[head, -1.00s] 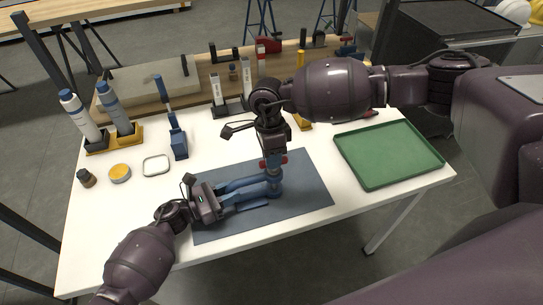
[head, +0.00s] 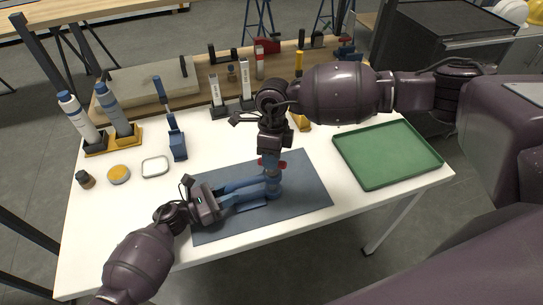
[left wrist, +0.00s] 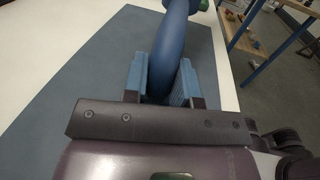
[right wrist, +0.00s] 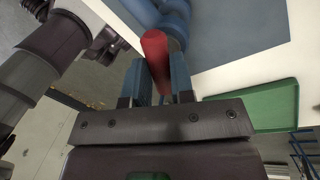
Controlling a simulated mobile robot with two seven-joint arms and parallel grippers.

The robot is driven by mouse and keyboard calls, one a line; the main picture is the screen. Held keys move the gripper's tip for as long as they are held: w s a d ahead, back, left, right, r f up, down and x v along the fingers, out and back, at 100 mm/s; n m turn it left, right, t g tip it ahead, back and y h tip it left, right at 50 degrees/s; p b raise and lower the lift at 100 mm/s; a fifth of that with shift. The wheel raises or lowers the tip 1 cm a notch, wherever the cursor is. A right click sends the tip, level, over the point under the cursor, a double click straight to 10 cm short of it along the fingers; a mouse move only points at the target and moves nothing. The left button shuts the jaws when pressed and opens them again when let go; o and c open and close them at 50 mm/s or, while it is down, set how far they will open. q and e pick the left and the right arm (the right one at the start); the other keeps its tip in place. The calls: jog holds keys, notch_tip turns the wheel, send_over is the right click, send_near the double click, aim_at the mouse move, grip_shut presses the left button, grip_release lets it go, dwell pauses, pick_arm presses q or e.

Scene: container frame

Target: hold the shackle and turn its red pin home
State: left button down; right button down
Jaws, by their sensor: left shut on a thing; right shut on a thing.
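The blue shackle (head: 252,187) lies over the dark blue mat (head: 313,197). My left gripper (head: 228,203) is shut on its bow; in the left wrist view the blue bow (left wrist: 178,35) runs between the two finger pads (left wrist: 165,82). The red pin (head: 283,164) shows at the shackle's right end, below my right gripper (head: 272,160). In the right wrist view the red pin head (right wrist: 156,48) is between the fingers (right wrist: 160,85), which are shut on it. The blue shackle eye (right wrist: 172,18) is just beyond. The pin's threaded part is hidden.
A green tray (head: 430,170) is at the right of the white table. A blue stand, a white ring (head: 155,167), an orange-lidded tin (head: 118,174) and a small jar (head: 86,179) are at the left. Bottles stand at the back left, with tools along the back.

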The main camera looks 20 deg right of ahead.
pick_arm(q)
jog(key=shift+a+f, duration=0.25)
jog(key=shift+a, duration=0.05)
pick_arm(e)
jog(key=shift+w+d, duration=0.1)
jog(key=c, duration=1.1)
grip_release()
pick_arm(q)
jog(key=shift+d, duration=0.1)
pick_arm(e)
jog(key=shift+o, duration=0.7)
pick_arm(q)
jog(key=shift+s+d+r, duration=0.1)
jog(key=shift+d, duration=0.1)
pick_arm(e)
jog(key=a+v, duration=0.1)
jog(key=v, duration=1.1)
jog(key=shift+d, duration=0.35)
jog(key=shift+r, duration=0.1)
pick_arm(q)
jog(key=c, duration=0.8)
grip_release()
jog(key=shift+r, duration=0.1)
jog(key=shift+a, duration=0.15)
